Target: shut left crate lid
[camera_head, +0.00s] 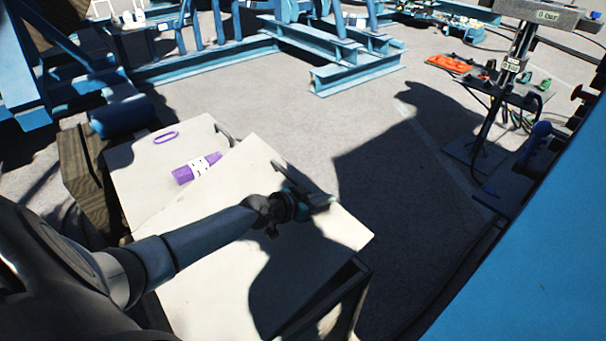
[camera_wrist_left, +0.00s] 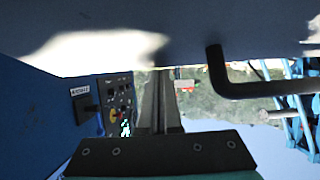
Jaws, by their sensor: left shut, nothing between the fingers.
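Two pale-lidded crates stand at the lower left of the head view. The rear crate's lid (camera_head: 135,178) lies nearly flat. The nearer crate's lid (camera_head: 215,240) looks tilted up, with a dark gap under its right edge. Its dark handle (camera_head: 302,177) is at the far edge and partly hidden by my gripper. My left gripper (camera_head: 322,203) is shut and empty, over the nearer lid close to this handle. In the left wrist view the shut fingers (camera_wrist_left: 160,100) point away beside a dark bar handle (camera_wrist_left: 250,88) on a shaded panel. Whether they touch the lid is unclear.
A purple marked object (camera_head: 197,168) and a purple ring (camera_head: 166,137) lie on the rear lid. Blue steel frames (camera_head: 345,60) stand behind. A tool stand (camera_head: 500,95) is at the right, beside a large blue panel (camera_head: 540,260). The grey floor between is clear.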

